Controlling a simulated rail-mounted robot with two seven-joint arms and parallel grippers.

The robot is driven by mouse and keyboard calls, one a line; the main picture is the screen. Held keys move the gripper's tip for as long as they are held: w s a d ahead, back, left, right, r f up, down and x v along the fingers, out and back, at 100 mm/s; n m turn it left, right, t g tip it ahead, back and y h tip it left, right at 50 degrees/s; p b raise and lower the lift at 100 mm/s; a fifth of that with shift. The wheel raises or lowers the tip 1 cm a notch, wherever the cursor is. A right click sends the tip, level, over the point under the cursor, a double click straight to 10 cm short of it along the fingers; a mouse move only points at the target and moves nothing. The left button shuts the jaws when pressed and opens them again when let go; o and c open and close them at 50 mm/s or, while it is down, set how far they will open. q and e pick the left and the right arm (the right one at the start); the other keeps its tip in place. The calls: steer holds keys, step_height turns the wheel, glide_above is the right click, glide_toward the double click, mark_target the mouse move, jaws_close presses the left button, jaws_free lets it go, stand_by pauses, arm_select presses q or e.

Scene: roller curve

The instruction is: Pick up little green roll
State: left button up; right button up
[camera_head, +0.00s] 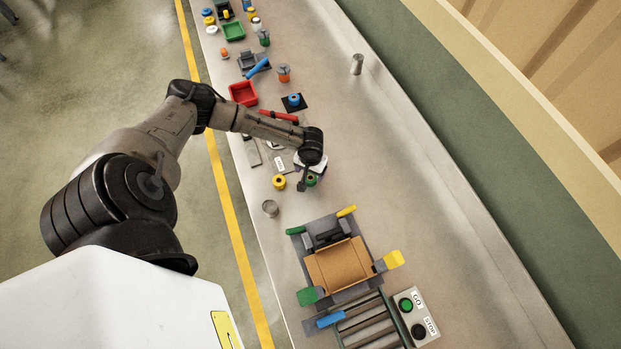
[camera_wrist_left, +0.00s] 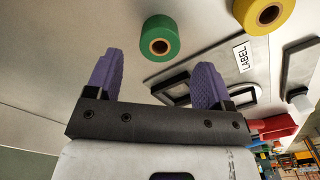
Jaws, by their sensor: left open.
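The little green roll (camera_wrist_left: 160,33) has a brown core and shows in the left wrist view just beyond my open fingertips. It lies across the gap between them, apart from both fingers. In the head view the green roll (camera_head: 312,181) is partly hidden by my left gripper (camera_head: 307,183), which is right over it. My left gripper (camera_wrist_left: 158,60) has purple fingers spread wide with nothing between them. My right gripper is in neither view.
A yellow roll (camera_head: 279,182) stands close to the left of the green one. A metal cup (camera_head: 270,208) is nearer the bench edge. A cardboard box (camera_head: 338,266) sits in a fixture by the rollers. The bench to the right is largely free.

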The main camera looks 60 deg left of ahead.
mark_target(310, 178)
arm_select(q)
steer(key=shift+f, duration=2.6)
steer(key=c, duration=1)
